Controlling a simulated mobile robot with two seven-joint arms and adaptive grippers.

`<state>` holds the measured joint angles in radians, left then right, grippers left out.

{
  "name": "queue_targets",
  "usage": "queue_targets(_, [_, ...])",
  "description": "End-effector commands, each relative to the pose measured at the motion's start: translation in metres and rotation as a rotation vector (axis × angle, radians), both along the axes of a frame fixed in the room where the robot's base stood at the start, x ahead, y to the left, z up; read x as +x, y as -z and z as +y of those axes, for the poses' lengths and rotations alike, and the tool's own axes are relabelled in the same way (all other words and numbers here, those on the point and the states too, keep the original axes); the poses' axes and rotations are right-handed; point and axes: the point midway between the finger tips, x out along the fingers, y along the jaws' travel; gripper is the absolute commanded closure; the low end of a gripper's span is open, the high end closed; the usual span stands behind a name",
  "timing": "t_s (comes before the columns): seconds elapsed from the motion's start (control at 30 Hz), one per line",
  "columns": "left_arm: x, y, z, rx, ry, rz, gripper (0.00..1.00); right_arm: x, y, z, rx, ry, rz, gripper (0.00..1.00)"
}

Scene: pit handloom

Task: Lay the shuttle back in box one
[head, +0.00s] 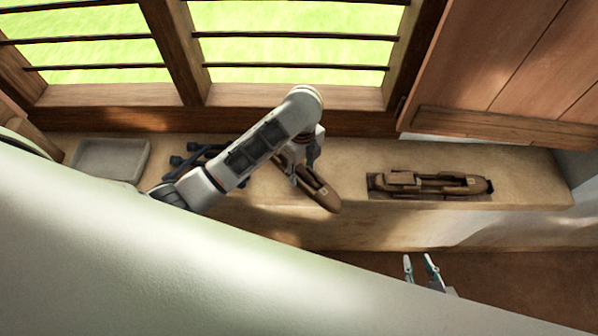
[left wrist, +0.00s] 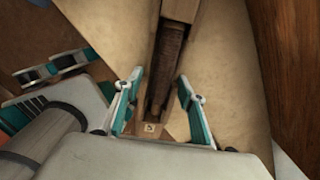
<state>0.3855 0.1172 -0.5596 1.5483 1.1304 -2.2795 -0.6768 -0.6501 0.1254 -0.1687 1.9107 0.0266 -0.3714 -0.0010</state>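A brown wooden boat-shaped shuttle (head: 321,192) lies slanted at the middle of the ledge, its tapered end reaching the front edge. My left gripper (head: 301,172) is over it. In the left wrist view the shuttle (left wrist: 167,65), with a dark hollow, runs between the two fingers of my left gripper (left wrist: 161,82), which stand apart with gaps on both sides. A second brown shuttle shape (head: 445,185) lies on a dark, shallow base (head: 374,192) at the right of the ledge; I cannot tell whether this is box one. My right gripper (head: 421,268) is open and empty below the ledge.
A grey shallow tray (head: 110,158) stands at the ledge's left end. Dark rod-like pieces (head: 190,158) lie beside it, partly behind my left arm. A barred window and wooden shutter (head: 510,60) rise behind. The ledge (head: 350,160) is bare between the two shuttles.

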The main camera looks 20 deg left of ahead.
Motion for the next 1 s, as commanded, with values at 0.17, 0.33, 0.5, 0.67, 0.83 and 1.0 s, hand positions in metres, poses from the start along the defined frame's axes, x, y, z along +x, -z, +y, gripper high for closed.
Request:
queue_targets(0.17, [0.0, -0.001, 0.0, 0.0, 0.0, -0.001, 0.94, -0.002, 0.001, 0.0, 0.0, 0.0, 0.003, 0.72])
queue_targets(0.33, [0.0, -0.001, 0.0, 0.0, 0.0, -0.001, 0.94, -0.003, 0.001, 0.002, 0.004, 0.0, 0.004, 0.72])
queue_targets(0.5, [0.001, -0.005, 0.0, -0.001, 0.001, -0.002, 0.94, -0.003, 0.001, 0.005, 0.009, 0.002, 0.006, 0.72])
queue_targets(0.67, [0.001, -0.017, -0.001, -0.003, 0.001, -0.001, 0.94, -0.003, 0.001, 0.007, 0.013, 0.003, 0.005, 0.72])
queue_targets(0.83, [0.001, -0.042, -0.001, -0.003, 0.001, -0.003, 0.94, -0.003, 0.001, 0.007, 0.013, 0.003, 0.006, 0.72])
queue_targets(1.0, [0.001, -0.069, 0.0, -0.001, 0.001, -0.002, 0.94, -0.003, 0.001, 0.006, 0.012, 0.003, 0.006, 0.72])
